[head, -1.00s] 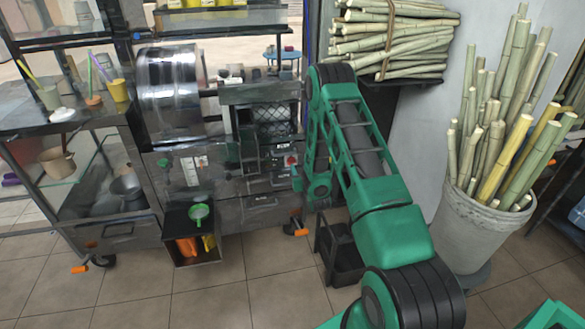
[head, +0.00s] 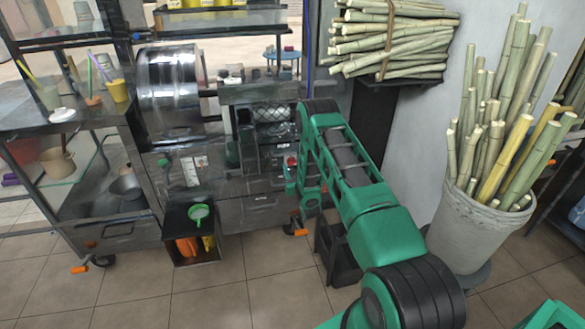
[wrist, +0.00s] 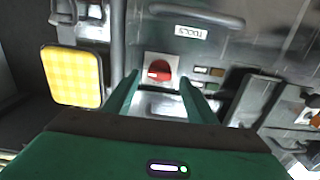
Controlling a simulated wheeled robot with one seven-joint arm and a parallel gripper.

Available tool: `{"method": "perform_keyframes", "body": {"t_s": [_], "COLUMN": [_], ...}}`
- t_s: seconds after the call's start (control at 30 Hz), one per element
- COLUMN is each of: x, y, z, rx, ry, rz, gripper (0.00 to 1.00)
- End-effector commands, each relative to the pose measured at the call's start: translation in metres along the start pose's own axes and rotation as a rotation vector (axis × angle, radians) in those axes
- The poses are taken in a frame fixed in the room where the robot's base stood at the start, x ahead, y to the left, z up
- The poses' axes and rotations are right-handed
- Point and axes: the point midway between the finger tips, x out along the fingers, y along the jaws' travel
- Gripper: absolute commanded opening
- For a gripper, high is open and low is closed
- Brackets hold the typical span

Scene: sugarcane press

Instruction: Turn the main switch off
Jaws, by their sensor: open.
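The main switch appears to be the red rotary knob (wrist: 158,71) on a pale square plate, set in the metal front of the press. In the wrist view it sits between and just beyond the fingertips of my gripper (wrist: 160,79). The two green fingers are apart, one on each side of the knob, with nothing held. I cannot tell whether they touch it. In the head view a bit of the red knob (head: 291,161) shows at the left edge of my green arm, which hides much of the panel there.
Small buttons (wrist: 208,76) and a white label (wrist: 189,32) are near the knob. A yellow square pad (wrist: 72,77) is at the left of the wrist view. A dark crate (head: 345,255) stands below my arm. A bucket of cane (head: 465,225) stands at the right.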

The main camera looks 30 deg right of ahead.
Motion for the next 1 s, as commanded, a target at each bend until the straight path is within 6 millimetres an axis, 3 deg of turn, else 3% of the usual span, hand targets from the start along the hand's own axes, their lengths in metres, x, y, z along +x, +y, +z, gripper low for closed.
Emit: {"method": "perform_keyframes", "body": {"t_s": [0.2, 0.53, 0.57, 0.73, 1.0], "x": [0.020, 0.023, 0.023, 0.023, 0.023], "y": [0.001, 0.001, 0.001, 0.001, 0.000], "z": [0.001, 0.000, 0.000, 0.000, 0.001], "rx": [0.000, 0.000, 0.000, 0.000, -0.018], "ry": [-0.001, -0.001, -0.001, -0.001, -0.001], "rz": [0.001, 0.000, 0.000, 0.000, 0.000], "gripper": [0.52, 0.52, 0.49, 0.10, 0.10]}}
